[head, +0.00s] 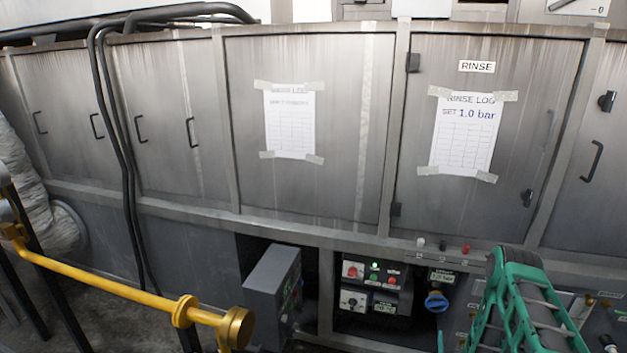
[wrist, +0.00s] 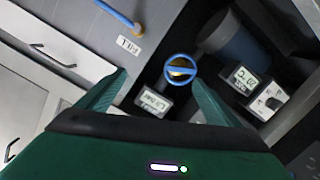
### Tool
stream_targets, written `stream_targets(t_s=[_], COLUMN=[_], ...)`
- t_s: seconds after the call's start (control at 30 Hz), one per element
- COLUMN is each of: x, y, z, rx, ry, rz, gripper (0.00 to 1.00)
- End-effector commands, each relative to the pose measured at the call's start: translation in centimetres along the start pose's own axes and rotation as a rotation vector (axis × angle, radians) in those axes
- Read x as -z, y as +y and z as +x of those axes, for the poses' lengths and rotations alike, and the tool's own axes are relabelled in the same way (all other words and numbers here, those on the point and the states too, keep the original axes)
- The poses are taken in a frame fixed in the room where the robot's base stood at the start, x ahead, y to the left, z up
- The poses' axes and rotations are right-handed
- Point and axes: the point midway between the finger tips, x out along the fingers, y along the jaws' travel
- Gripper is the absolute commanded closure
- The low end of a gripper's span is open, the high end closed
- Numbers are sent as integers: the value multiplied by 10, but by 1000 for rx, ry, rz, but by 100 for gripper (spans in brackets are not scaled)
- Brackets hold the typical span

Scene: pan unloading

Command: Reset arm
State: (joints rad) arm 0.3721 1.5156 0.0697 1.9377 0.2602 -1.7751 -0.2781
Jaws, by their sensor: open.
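My gripper (wrist: 160,79) is open, its two green fingers spread at the left and right in the wrist view. A blue knob (head: 436,301) also shows at lower right in the head view, beside the dark control recess. Part of my green arm stands to the right of it there; my fingertips cannot be made out in that view.
A yellow pipe (head: 110,287) with a brass end juts in at lower left. A grey box (head: 272,295) stands out from the recess. Small displays (wrist: 153,101) (head: 441,277) sit near the knob. The metal doors (head: 340,180) above are shut, with papers taped on.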

Motion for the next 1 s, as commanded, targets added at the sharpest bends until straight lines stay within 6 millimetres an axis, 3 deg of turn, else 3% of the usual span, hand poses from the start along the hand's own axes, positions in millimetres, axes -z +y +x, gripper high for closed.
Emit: stream_targets(t_s=[0.3,0.53,0.77,1.0], x=[52,96,141,185], y=[48,90,134,174], z=[41,50,36,-2], rx=[21,28,23,11], ry=[-153,-302,-452,-611], rz=[2,16,44,92], gripper=[14,14,14,14])
